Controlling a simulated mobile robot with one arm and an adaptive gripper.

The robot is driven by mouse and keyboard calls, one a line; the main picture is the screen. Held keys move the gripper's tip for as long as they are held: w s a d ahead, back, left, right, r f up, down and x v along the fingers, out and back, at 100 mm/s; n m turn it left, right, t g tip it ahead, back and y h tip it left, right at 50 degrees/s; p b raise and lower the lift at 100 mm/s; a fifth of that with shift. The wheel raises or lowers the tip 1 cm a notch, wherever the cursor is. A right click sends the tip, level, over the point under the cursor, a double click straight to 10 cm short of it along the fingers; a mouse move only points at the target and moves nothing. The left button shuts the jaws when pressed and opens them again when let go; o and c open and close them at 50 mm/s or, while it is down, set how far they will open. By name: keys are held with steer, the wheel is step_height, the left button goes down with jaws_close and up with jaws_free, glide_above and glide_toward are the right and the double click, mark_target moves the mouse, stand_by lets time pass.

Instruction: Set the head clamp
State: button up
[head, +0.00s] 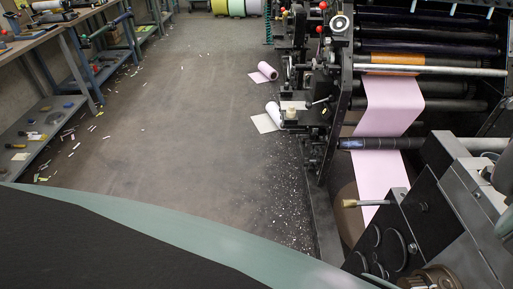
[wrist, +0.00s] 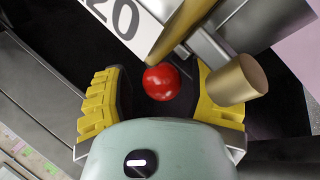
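A shiny red ball knob (wrist: 161,83) shows in the wrist view. My gripper (wrist: 163,90), with ridged yellow pads, is open. The knob sits between its two fingers, with a gap visible on each side. A brass-coloured rod (wrist: 180,35) ends just above the knob. A short brass cylinder (wrist: 236,80) overlaps the right finger; whether they touch I cannot tell. Which part is the head clamp is not clear. My gripper is not seen there.
A pink paper web (head: 390,115) runs down through the press rollers. Pink and white rolls (head: 267,71) lie beside the press. Benches (head: 70,45) line the left side. Paper scraps are strewn on the floor (head: 190,110), whose middle is otherwise clear.

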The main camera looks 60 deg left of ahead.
steer(key=shift+o, duration=0.4)
steer(key=v, duration=0.7)
steer(key=shift+r, duration=0.25)
